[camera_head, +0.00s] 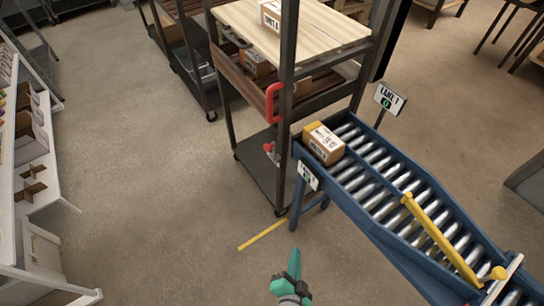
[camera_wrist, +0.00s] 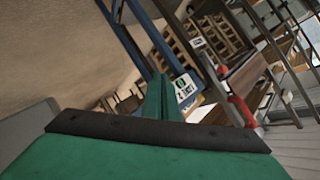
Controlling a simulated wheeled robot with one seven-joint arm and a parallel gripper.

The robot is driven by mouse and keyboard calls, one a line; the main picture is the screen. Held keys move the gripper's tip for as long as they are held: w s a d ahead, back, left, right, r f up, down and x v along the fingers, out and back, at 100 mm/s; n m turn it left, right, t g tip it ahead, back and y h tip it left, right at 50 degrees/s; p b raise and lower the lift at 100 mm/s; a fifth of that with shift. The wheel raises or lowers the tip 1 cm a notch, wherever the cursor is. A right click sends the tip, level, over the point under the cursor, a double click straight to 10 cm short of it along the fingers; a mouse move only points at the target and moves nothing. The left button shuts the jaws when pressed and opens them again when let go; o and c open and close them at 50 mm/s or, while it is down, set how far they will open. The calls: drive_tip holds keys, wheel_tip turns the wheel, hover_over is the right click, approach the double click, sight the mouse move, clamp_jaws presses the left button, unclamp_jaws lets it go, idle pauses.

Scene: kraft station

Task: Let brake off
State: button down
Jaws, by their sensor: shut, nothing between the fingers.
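A wheeled cart (camera_head: 232,125) with dark posts stands at the upper middle of the head view. A red loop handle (camera_head: 273,101) is on its near post, and a small red lever (camera_head: 270,150) sits lower on the same post; which part is the brake I cannot tell for sure. My gripper (camera_head: 294,262) is shut and empty, low in the head view, apart from the cart and nearer to me. In the wrist view its green fingers (camera_wrist: 160,98) are together, and a red part of the cart (camera_wrist: 241,111) shows to their right.
A blue roller conveyor (camera_head: 385,185) with a carton (camera_head: 325,144) and a yellow bar (camera_head: 440,240) adjoins the cart on the right. A lane sign (camera_head: 389,99) stands behind it. A yellow floor line (camera_head: 262,236) lies before the cart. Open floor spreads left, toward white shelving (camera_head: 40,150).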

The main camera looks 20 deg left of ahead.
sight(268, 150)
drive_tip(key=w+a+r+y, duration=0.4)
drive_tip(key=w, duration=0.6)
drive_tip(key=w+a+r+m+g+y, duration=0.1)
drive_tip(key=w+a+r+y, duration=0.3)
drive_tip(key=w, duration=0.6)
drive_tip(key=shift+r+m+y, duration=0.3)
drive_tip(key=shift+r+y, duration=0.3)
drive_tip(key=shift+r, duration=0.1)
drive_tip(key=shift+a, duration=0.1)
drive_tip(key=x, duration=1.3)
drive_tip(key=shift+w+a, duration=0.2)
drive_tip(key=shift+a, duration=0.1)
drive_tip(key=shift+w, duration=0.1)
